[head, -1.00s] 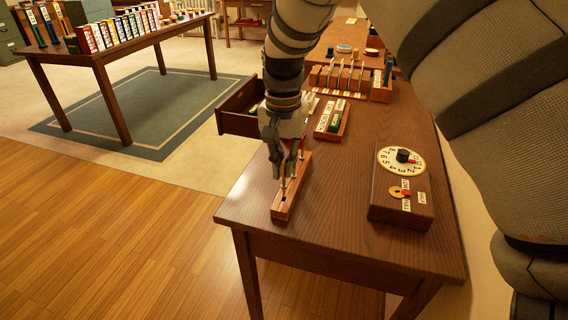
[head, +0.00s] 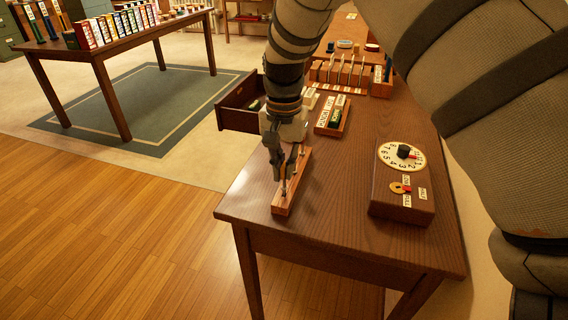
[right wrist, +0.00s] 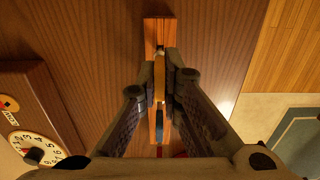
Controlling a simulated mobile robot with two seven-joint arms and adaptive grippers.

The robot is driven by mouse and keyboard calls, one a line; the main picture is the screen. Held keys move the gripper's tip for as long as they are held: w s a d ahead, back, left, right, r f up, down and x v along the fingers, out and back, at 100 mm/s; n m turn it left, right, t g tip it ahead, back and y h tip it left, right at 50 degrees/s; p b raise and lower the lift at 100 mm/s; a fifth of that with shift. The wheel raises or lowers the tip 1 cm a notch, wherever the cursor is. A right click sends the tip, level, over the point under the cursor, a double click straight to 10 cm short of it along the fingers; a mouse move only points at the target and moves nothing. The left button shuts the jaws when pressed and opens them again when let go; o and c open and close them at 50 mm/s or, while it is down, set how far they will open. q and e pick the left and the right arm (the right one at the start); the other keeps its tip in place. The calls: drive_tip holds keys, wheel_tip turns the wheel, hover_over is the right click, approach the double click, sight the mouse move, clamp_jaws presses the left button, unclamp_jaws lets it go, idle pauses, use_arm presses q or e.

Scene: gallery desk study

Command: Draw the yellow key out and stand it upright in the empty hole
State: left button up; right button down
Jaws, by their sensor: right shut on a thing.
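A narrow wooden block (head: 284,206) lies near the left edge of the desk, with small keys standing in a row in it. My right gripper (head: 284,178) is over the block, pointing down. In the right wrist view its fingertips (right wrist: 160,86) are shut on the yellow key (right wrist: 159,92), above the block (right wrist: 152,30). A pale metal end (right wrist: 160,52) shows farther along the block, and a blue key (right wrist: 160,117) shows on the near side. The empty hole cannot be made out, and the fingers hide part of the row. My left gripper is not in view.
A box with a numbered dial (head: 402,190) stands to the right on the desk. Behind the block are a labelled tray (head: 332,130) and a slotted rack (head: 350,92). An open drawer (head: 235,118) juts out at the left. The front of the desk is clear.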

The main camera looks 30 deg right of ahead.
drive_tip(key=shift+f, duration=0.8)
drive_tip(key=c, duration=1.2)
unclamp_jaws()
drive_tip(key=shift+r, duration=4.05)
